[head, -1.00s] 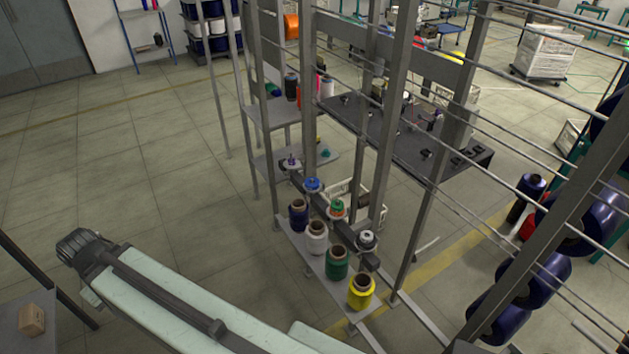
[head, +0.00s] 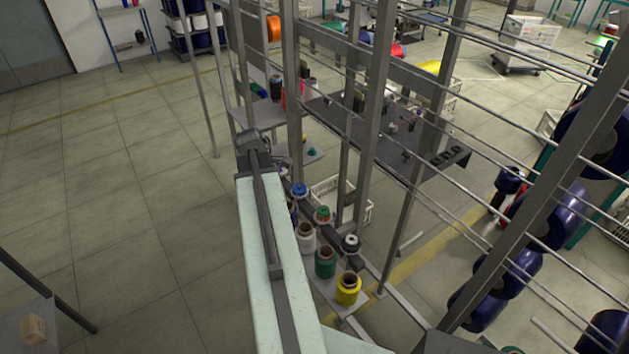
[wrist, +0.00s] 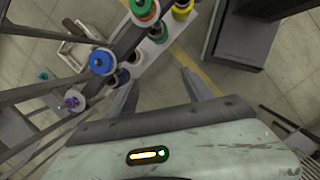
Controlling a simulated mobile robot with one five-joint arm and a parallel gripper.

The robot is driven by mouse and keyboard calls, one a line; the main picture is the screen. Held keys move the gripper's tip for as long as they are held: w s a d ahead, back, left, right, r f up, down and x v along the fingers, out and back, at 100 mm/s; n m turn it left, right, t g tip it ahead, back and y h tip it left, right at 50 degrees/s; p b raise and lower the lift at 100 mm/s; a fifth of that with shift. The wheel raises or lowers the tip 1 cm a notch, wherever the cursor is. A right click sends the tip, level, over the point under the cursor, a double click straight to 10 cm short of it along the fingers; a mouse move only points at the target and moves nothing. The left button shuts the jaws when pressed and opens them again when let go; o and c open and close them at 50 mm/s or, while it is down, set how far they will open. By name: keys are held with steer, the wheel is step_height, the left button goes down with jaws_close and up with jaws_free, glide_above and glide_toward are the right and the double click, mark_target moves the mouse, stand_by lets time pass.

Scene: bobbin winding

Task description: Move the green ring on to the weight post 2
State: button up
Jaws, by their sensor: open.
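The green ring (head: 322,212) sits with some orange on a dark rail in a row of small posts; in the wrist view it shows at the top (wrist: 143,8). A blue disc (head: 300,190) sits farther along the rail, large in the wrist view (wrist: 102,61), with a purple piece (wrist: 73,99) beyond it. A black-and-white disc (head: 350,243) is at the near end. I cannot read which post is number 2. My gripper (wrist: 160,76) is open and empty, beside the rail and apart from the green ring. In the head view my arm hides part of the row.
White, green (head: 325,263) and yellow (head: 347,289) spools stand on a low shelf beside the rail. Grey uprights and thin rods crowd the rack. A small teal piece (head: 312,151) lies on a shelf behind. Open floor (head: 120,200) lies to the left.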

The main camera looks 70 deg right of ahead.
steer(key=n, duration=0.1)
glide_toward(322, 209)
steer(key=shift+g, duration=0.3)
steer(key=b+x, duration=0.8)
steer(key=x, duration=0.1)
steer(key=shift+w+f, duration=0.1)
steer(key=shift+w, duration=0.05)
jaws_close()
step_height(322, 209, up, 5)
steer(key=p, duration=0.4)
steer(key=shift+w+f+p, duration=0.1)
steer(key=shift+p, duration=0.3)
steer(key=shift+f, duration=0.2)
